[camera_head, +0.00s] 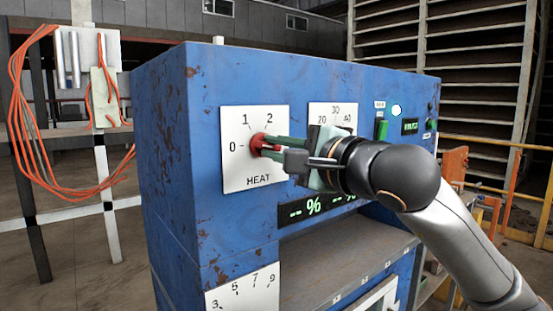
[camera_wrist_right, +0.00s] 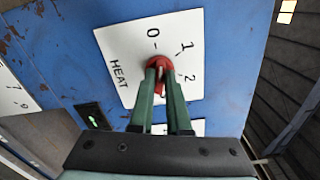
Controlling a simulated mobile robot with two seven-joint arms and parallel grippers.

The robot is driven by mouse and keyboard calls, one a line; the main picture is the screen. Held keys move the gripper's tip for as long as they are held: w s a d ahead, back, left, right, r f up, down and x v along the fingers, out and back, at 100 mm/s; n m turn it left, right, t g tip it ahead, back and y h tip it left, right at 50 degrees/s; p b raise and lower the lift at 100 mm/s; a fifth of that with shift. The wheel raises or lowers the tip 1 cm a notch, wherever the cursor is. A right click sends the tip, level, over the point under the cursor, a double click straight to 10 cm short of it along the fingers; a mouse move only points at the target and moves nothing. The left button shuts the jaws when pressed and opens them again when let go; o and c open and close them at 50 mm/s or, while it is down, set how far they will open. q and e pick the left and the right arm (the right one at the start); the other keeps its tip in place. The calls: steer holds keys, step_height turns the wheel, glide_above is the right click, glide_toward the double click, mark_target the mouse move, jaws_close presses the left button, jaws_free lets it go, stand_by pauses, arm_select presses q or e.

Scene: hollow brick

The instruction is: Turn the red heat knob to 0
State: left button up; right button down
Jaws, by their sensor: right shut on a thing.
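The red heat knob (camera_head: 257,145) sits on a white plate (camera_head: 236,176) marked 0, 1, 2 and HEAT, on the front of a blue machine. My right gripper (camera_head: 263,147) reaches in from the right with green fingers shut on the knob. In the right wrist view the red knob (camera_wrist_right: 158,63) shows between the green fingertips (camera_wrist_right: 160,74). The fingers cover part of the knob, so I cannot tell exactly which number it points to. My left gripper is not in view.
The blue machine (camera_head: 172,160) has a second white dial plate (camera_head: 318,112) partly behind my right gripper, and a third (camera_head: 240,291) lower down. A dark percent display (camera_head: 305,209) sits below. Orange cables (camera_head: 25,130) hang on a rack at the left.

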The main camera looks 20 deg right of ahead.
steer(key=shift+f+n+b, duration=0.1)
steer(key=shift+n+b, duration=0.25)
steer(key=shift+n, duration=0.65)
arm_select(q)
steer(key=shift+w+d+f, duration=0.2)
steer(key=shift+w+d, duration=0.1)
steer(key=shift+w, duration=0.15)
arm_select(e)
steer(key=shift+a+n, duration=0.1)
steer(key=shift+n, duration=0.4)
steer(key=c, duration=0.9)
jaws_free()
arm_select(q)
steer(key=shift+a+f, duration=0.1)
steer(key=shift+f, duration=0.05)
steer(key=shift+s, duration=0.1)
arm_select(e)
steer(key=shift+s, duration=0.1)
